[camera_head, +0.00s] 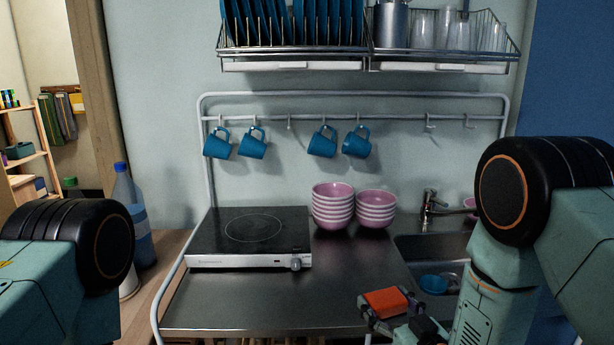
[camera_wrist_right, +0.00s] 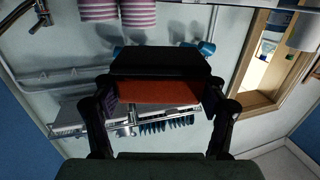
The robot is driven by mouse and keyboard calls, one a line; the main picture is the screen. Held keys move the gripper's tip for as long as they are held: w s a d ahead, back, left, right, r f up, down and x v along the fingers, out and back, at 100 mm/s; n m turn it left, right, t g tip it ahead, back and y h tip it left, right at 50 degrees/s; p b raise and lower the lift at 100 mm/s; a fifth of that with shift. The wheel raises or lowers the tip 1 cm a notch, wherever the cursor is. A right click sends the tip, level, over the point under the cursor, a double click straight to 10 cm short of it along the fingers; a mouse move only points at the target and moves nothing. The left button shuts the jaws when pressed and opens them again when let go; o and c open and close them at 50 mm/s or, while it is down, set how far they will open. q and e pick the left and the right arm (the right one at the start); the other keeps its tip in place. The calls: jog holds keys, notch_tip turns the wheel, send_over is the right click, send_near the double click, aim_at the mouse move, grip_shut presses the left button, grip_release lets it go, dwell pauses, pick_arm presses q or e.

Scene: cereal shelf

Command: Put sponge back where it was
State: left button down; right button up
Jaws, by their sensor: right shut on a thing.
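My right gripper (camera_head: 390,312) is shut on an orange-red sponge (camera_head: 386,301). It holds the sponge above the front right of the steel counter, left of the sink. In the right wrist view the sponge (camera_wrist_right: 160,91) sits between the two fingers, with a dark slab along its far side. The sink (camera_head: 432,250) is partly hidden behind my right arm. It has a tap (camera_head: 431,206) at its back and blue dishes (camera_head: 434,284) inside. My left gripper is out of view; only part of my left arm shows.
A hot plate (camera_head: 250,235) stands on the counter's left. Two stacks of pink-striped bowls (camera_head: 333,207) stand behind the counter's middle. Blue mugs (camera_head: 216,143) hang from a rail. A dish rack (camera_head: 370,55) is above. The front middle of the counter (camera_head: 270,305) is clear.

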aim_at(380, 318)
jog(key=shift+s+a+f+n+g+y, duration=0.15)
jog(key=shift+s+a+f+n+y, duration=0.15)
jog(key=shift+s+a+y, duration=0.25)
jog(key=shift+s+a+f+n+g+y, duration=0.15)
jog(key=shift+s+a+f+n+y, duration=0.15)
jog(key=shift+s, duration=0.3)
jog(key=s+d+f+n+y+b, duration=0.1)
jog(key=s+d+f+b, duration=0.3)
jog(key=s+f+b, duration=0.5)
jog(key=s+b, duration=0.2)
jog(key=s, duration=0.1)
jog(key=shift+g+y, duration=0.35)
jog(key=shift+g, duration=0.05)
jog(key=shift+a+r, duration=0.1)
jog(key=shift+a, duration=0.05)
jog(key=shift+d, duration=0.2)
jog(key=shift+a, duration=0.15)
